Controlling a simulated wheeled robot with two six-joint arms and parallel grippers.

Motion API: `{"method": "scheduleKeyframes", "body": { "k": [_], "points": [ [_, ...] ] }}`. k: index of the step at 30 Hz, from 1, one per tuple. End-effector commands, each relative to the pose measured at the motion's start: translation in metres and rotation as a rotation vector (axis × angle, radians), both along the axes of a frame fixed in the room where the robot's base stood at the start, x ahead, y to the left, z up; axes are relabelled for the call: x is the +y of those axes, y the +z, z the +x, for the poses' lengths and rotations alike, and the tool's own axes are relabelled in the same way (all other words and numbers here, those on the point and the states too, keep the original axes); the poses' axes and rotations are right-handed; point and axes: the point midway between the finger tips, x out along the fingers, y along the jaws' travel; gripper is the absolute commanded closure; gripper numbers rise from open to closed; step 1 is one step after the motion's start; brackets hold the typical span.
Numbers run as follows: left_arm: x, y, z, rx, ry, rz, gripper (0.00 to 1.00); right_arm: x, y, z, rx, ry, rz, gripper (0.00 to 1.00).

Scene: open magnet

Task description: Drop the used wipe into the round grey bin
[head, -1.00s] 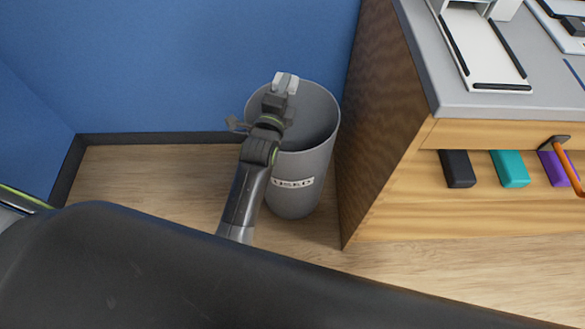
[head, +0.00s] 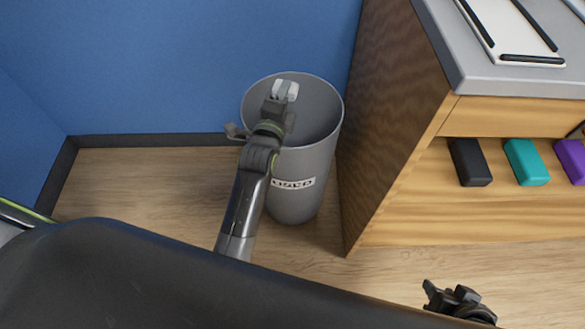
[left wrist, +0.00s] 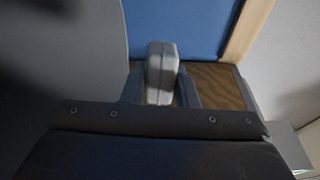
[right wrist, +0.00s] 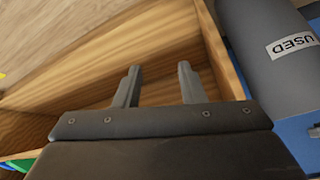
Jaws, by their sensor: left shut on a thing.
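The round grey bin (head: 297,207) stands on the floor between the blue wall and the wooden cabinet, with a "USED" label on its front. My left gripper (head: 279,101) is over the bin's mouth in the head view, shut on the pale grey wipe (head: 285,89). The wipe also shows between the fingers in the left wrist view (left wrist: 160,70). I cannot tell whether it is above or below the rim. My right gripper (right wrist: 158,85) is open and empty in the right wrist view; part of it shows at the head view's lower right (head: 455,300).
The wooden cabinet (head: 395,120) stands close to the bin's right, with a grey top (head: 500,80). Black (head: 469,162), teal (head: 526,161) and purple (head: 572,160) blocks are along its front. The floor (head: 150,185) left of the bin is clear.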

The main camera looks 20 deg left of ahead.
Motion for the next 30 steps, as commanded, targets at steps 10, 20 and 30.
{"method": "scheduleKeyframes", "body": {
  "k": [10, 20, 30],
  "points": [
    [0.000, -0.004, 0.000, 0.000, 0.000, 0.000, 0.92, -0.001, 0.012, 0.010, -0.079, -0.002, -0.007, 0.64],
    [0.000, -0.004, 0.000, 0.000, 0.000, 0.000, 0.55, -0.001, 0.012, 0.010, -0.078, -0.002, -0.008, 0.64],
    [0.000, -0.005, 0.000, 0.001, 0.000, 0.000, 0.48, -0.001, 0.012, 0.010, -0.078, -0.003, -0.007, 0.64]
  ]
}}
